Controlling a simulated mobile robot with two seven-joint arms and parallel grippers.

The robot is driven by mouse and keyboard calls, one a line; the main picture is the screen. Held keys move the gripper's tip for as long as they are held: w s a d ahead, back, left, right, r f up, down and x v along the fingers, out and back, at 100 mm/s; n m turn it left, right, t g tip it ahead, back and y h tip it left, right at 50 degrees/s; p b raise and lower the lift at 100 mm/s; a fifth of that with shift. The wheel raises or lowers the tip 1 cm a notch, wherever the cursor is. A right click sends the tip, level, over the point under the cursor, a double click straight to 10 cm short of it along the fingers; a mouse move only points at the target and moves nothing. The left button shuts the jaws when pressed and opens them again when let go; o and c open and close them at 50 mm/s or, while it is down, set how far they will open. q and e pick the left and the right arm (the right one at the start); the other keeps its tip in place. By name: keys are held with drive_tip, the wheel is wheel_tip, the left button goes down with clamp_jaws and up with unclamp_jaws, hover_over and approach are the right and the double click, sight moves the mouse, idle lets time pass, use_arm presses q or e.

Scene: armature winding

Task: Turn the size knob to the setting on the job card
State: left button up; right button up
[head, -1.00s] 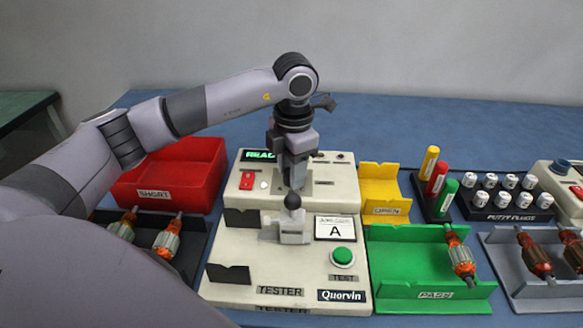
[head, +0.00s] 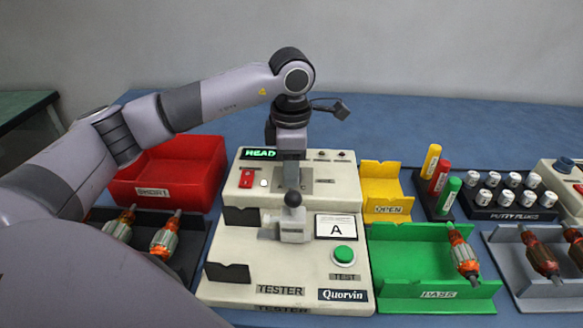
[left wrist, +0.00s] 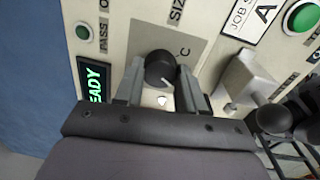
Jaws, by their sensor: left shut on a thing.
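The size knob (left wrist: 160,68) is round and black with a white pointer line, on a grey plate of the tester. In the left wrist view a letter C stands beside it, and the other setting letters are hidden. My left gripper (left wrist: 160,82) is shut on the knob, one finger on each side. In the head view the left gripper (head: 291,182) points down at the tester's upper panel and hides the knob. The job card (head: 335,227) reads A and also shows in the left wrist view (left wrist: 252,18). My right gripper is not in view.
The tester (head: 215,290) has a lit green display (head: 259,154), a red switch (head: 246,179), a green test button (head: 344,255) and a black-balled clamp lever (head: 292,200) close in front of my gripper. Red (head: 205,165), yellow (head: 380,178) and green (head: 400,250) bins flank it.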

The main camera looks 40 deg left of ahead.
use_arm(q)
drive_tip(key=shift+m, duration=1.5)
drive_tip(key=o, duration=1.1)
drive_tip(key=shift+c, duration=0.2)
drive_tip(key=shift+s+r, duration=0.15)
drive_tip(key=shift+r, duration=3.45)
drive_tip(key=shift+r, duration=0.1)
